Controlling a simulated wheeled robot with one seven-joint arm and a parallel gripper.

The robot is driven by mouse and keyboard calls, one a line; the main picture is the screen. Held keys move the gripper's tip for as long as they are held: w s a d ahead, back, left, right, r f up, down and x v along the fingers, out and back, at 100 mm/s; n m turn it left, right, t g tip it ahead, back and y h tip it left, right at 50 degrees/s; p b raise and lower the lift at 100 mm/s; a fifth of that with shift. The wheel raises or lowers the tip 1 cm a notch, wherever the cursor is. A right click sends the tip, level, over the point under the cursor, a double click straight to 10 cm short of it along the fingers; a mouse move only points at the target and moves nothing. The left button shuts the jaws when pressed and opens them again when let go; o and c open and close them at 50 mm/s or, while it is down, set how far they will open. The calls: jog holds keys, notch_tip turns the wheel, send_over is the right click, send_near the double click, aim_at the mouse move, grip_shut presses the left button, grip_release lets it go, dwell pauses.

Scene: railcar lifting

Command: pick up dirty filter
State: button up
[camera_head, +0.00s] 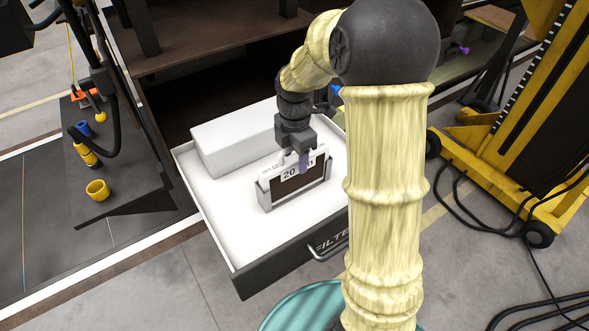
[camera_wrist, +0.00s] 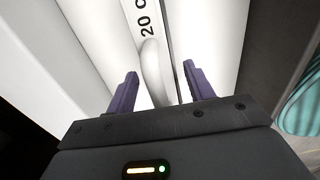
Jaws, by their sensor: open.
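A filter with a dark brown face (camera_head: 286,186) and a white top label reading "20" stands upright in a grey holder (camera_head: 266,205) in the open white drawer (camera_head: 222,222). I take it to be the dirty filter; the picture does not confirm dirt. My gripper (camera_head: 303,162) is over the filter's top edge, close to the label. In the wrist view, the purple fingers of my gripper (camera_wrist: 160,88) are apart, one on each side of a pale curved handle (camera_wrist: 151,62) below the label (camera_wrist: 147,20). Whether they touch it I cannot tell. My arm hides the drawer's right part.
A long white box (camera_head: 230,140) lies behind the filter in the drawer. The drawer front has a handle (camera_head: 325,252). A dark bench with yellow cups (camera_head: 97,190) is at left, and a yellow lift (camera_head: 480,165) with cables is at right. Bare drawer floor lies left of the filter.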

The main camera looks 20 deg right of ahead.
jog(key=shift+f, duration=0.4)
grip_shut()
